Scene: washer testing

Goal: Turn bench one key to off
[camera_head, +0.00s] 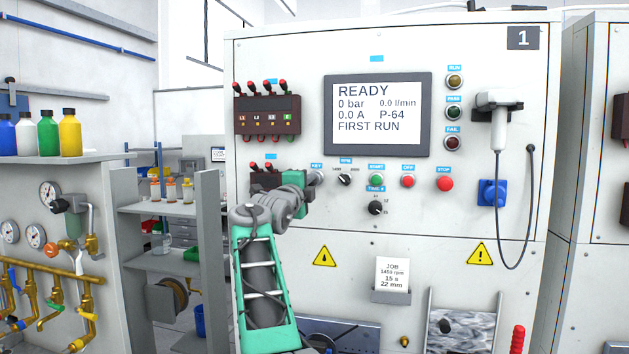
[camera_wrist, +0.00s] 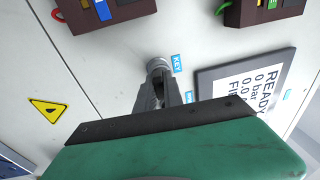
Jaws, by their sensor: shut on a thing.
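Bench one (camera_head: 300,60) is a white panel cabinet marked "1", with a screen (camera_head: 377,115) reading "READY". Its key switch (camera_wrist: 157,64), a round metal collar beside the blue "KEY" label (camera_wrist: 177,63), shows in the wrist view. My gripper (camera_wrist: 160,84) reaches to the collar there and is shut on the key, which the fingers mostly hide. In the head view my gripper (camera_head: 314,179) is at the panel just below the "KEY" label (camera_head: 317,166). The key's turn position cannot be told.
To the right of the key are a black RPM knob (camera_head: 344,180), a green START button (camera_head: 376,181), a red OFF button (camera_head: 407,181) and a red STOP button (camera_head: 445,183). A terminal block (camera_head: 264,180) sits close on the left. A corded handset (camera_head: 499,125) hangs at the right.

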